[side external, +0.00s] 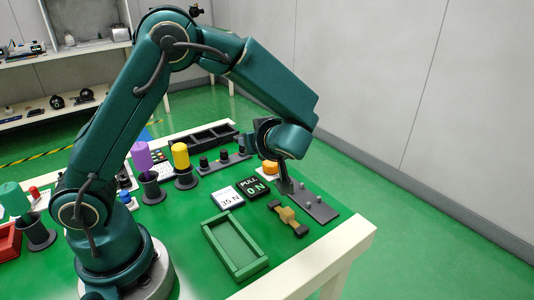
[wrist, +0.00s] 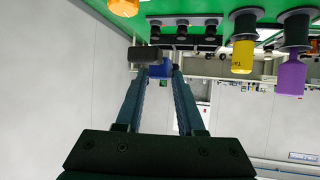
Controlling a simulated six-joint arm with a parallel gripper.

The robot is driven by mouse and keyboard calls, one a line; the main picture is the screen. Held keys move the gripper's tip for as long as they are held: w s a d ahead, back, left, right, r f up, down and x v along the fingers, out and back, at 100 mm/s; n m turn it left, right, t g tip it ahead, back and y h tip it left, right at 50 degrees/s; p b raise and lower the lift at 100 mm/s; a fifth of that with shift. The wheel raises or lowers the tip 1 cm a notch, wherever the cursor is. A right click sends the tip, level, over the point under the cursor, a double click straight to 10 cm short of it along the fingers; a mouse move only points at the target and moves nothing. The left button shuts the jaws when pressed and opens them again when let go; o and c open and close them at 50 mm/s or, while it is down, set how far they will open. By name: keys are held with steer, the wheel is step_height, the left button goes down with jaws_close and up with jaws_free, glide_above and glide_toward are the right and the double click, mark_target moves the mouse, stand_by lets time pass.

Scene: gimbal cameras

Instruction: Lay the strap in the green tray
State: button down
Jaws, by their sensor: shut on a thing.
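My gripper (wrist: 162,68) points away towards the back, and its fingers are mostly hidden behind my wrist in the side view. In the wrist view its fingers are close together, with a dark grey piece (wrist: 145,55) at the left fingertip; I cannot tell what that piece is. A tan piece with dark ends (side external: 288,218), possibly the strap, lies on the green table right of the tray. My gripper is above and behind it, apart from it. The green tray (side external: 212,240) is at the front of the table and looks empty.
A grey plate (side external: 322,210) is right of the tan piece, a dark post beside it. An orange button (side external: 270,167), yellow cylinder (side external: 180,156) and purple cylinder (side external: 141,156) stand farther back.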

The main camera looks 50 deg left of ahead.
steer(key=s+d+f, duration=0.4)
steer(key=s+d, duration=0.8)
steer(key=s, duration=0.1)
steer(key=shift+m+t, duration=0.4)
steer(key=shift+m, duration=0.1)
steer(key=shift+d+f, duration=0.15)
steer(key=shift+f, duration=1)
steer(key=shift+d+f, duration=0.1)
steer(key=shift+f, duration=1)
steer(key=shift+c, duration=2.2)
jaws_free()
